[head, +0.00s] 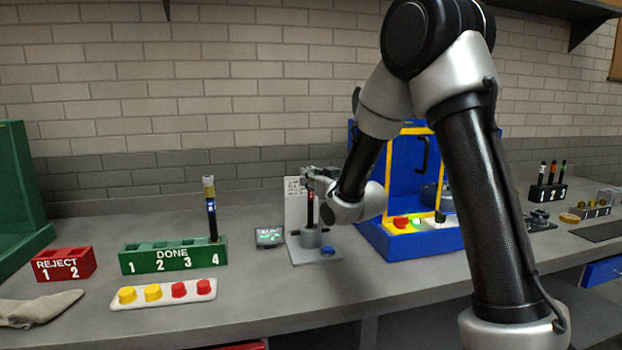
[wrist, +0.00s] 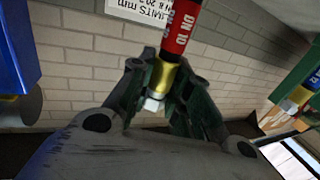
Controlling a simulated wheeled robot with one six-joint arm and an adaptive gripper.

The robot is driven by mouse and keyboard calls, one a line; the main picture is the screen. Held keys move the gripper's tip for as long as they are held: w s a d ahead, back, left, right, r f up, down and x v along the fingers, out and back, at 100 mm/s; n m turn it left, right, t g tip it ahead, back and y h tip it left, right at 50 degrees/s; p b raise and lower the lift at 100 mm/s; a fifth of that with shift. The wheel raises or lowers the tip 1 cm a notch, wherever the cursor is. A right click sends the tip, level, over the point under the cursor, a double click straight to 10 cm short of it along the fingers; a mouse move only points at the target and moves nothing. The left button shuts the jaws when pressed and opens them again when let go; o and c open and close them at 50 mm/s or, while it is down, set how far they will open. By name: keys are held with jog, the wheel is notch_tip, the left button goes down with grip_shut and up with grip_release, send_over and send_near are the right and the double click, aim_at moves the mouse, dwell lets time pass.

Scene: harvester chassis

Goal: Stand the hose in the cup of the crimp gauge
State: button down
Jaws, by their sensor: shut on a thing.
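The hose is black with a red band marked "DN 10" and a brass end fitting. In the wrist view the hose (wrist: 180,30) runs up out of the picture from between the fingers. My gripper (wrist: 162,88) is shut on its brass fitting. In the head view my gripper (head: 309,178) holds the hose (head: 310,209) upright over the crimp gauge (head: 296,254). The gauge's grey cup (head: 311,238) is directly below. The hose's lower end meets the cup's mouth in the picture; I cannot tell whether it is inside.
A small display (head: 269,237) stands left of the gauge, and a blue button (head: 327,251) sits on its base. A green DONE rack (head: 172,256) holds one hose in slot 4. A red REJECT rack (head: 65,263) is farther left. A blue-and-yellow machine (head: 375,235) stands close right.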

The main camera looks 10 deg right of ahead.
jog(key=c, duration=1.3)
grip_release()
jog(key=shift+o, duration=0.2)
jog(key=v, duration=0.7)
jog(key=shift+s, duration=0.25)
jog(key=shift+f, duration=0.1)
